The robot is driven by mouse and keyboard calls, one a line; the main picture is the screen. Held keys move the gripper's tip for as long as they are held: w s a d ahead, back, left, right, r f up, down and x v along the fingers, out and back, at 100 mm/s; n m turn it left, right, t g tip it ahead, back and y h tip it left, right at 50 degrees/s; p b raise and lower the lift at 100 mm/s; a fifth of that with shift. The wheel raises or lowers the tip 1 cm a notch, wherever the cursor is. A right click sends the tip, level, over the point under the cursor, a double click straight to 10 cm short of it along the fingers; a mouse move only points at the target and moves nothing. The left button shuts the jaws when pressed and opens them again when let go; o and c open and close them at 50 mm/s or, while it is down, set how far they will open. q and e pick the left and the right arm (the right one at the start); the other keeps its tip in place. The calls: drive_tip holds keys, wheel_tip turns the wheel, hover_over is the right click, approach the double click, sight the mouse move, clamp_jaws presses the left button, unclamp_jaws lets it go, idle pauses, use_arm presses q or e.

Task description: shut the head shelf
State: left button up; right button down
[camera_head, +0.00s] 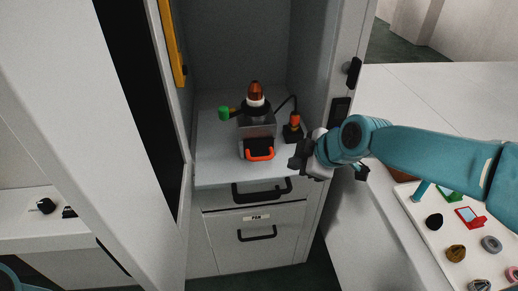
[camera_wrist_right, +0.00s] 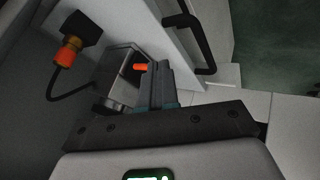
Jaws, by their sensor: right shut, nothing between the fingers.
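The head shelf (camera_head: 214,163) is a pale tray inside the tall cabinet and appears pulled out, its front edge standing forward over the drawers. A black bar handle (camera_head: 262,193) is just below its front edge; a black bar handle also shows in the right wrist view (camera_wrist_right: 207,52). On the shelf stands a grey device (camera_head: 257,128) with an orange handle (camera_head: 260,155). My right gripper (camera_head: 297,160) is shut and empty, by the shelf's right side, right of the orange handle. Its closed fingers show in the wrist view (camera_wrist_right: 156,72). My left gripper is out of view.
The cabinet door (camera_head: 125,130) stands open at the left. An orange-topped connector (camera_head: 294,125) with a black cable stands right of the device. A lower drawer (camera_head: 257,240) is below. A white worktop (camera_head: 440,95) with a board of small coloured parts is at the right.

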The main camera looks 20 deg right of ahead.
drive_tip(key=s+a+r+n+p, duration=0.1)
drive_tip(key=s+a+r+p, duration=0.1)
drive_tip(key=s+a, duration=0.15)
drive_tip(key=y+p, duration=0.1)
drive_tip(key=p, duration=0.2)
hover_over(258, 194)
drive_tip(key=shift+n, duration=0.4)
wheel_tip(258, 194, down, 6)
drive_tip(key=shift+r, duration=0.2)
use_arm(q)
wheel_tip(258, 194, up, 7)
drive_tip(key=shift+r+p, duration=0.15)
drive_tip(key=shift+p, duration=0.2)
use_arm(e)
drive_tip(key=w, duration=0.2)
drive_tip(key=w+d, duration=0.1)
drive_tip(key=w, duration=0.1)
drive_tip(key=shift+r, duration=0.4)
